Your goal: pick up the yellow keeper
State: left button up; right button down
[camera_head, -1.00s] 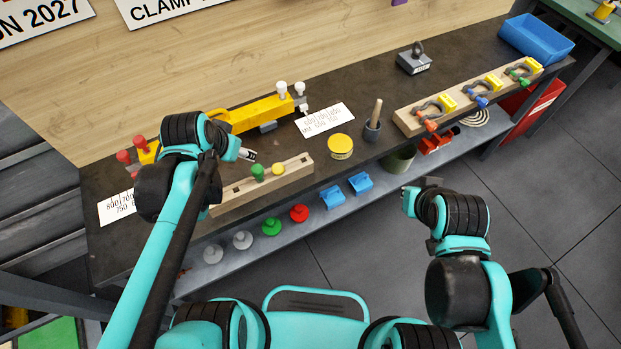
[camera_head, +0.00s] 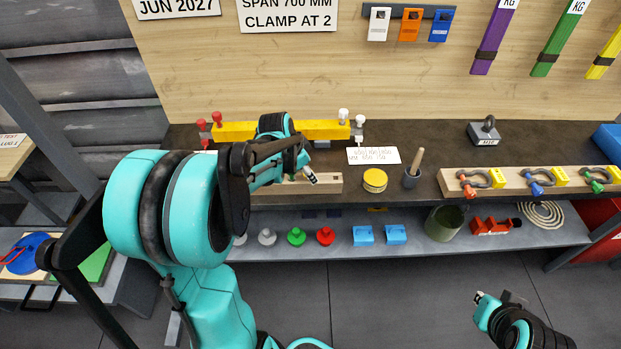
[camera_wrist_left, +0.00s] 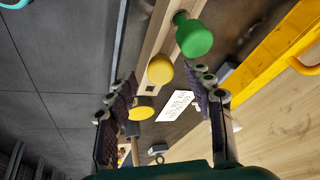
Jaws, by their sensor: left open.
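The yellow keeper (camera_wrist_left: 160,69) is a round knob on the long wooden block (camera_wrist_left: 158,40). In the left wrist view it sits beside a larger green knob (camera_wrist_left: 193,35). My left gripper (camera_wrist_left: 163,82) is open, with the yellow keeper showing between its fingertips; I cannot tell the remaining distance. In the head view my left gripper (camera_head: 308,176) is over the block, and my arm hides most of the block and its knobs. My right gripper (camera_head: 497,298) is low at the right, away from the bench; its jaw state is unclear.
A yellow round stack (camera_head: 375,180) and a dark cup with a wooden stick (camera_head: 411,178) stand right of the block. A yellow clamp bar (camera_head: 235,130) lies behind it. A white card (camera_head: 374,155) lies nearby. Coloured knobs and blue blocks (camera_head: 363,236) sit on the lower shelf.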

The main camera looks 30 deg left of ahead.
pick_arm(q)
jog(key=b+x, duration=0.1)
jog(key=x, duration=0.3)
jog(key=shift+w, duration=0.2)
jog(key=shift+s+r, duration=0.1)
jog(key=shift+r, duration=0.05)
jog(key=shift+c, duration=1.1)
jog(key=c, duration=0.9)
jog(key=shift+c, duration=0.2)
jog(key=shift+r, duration=0.6)
notch_tip(320, 180, up, 3)
jog(key=shift+f+p, duration=0.1)
jog(key=shift+p, duration=0.75)
jog(key=s+d+r+p, duration=0.3)
jog(key=s+d+r, duration=0.3)
jog(key=d, duration=0.3)
jog(key=shift+s+d+r+p, duration=0.3)
jog(key=shift+s+r, duration=0.1)
jog(key=shift+r, duration=0.1)
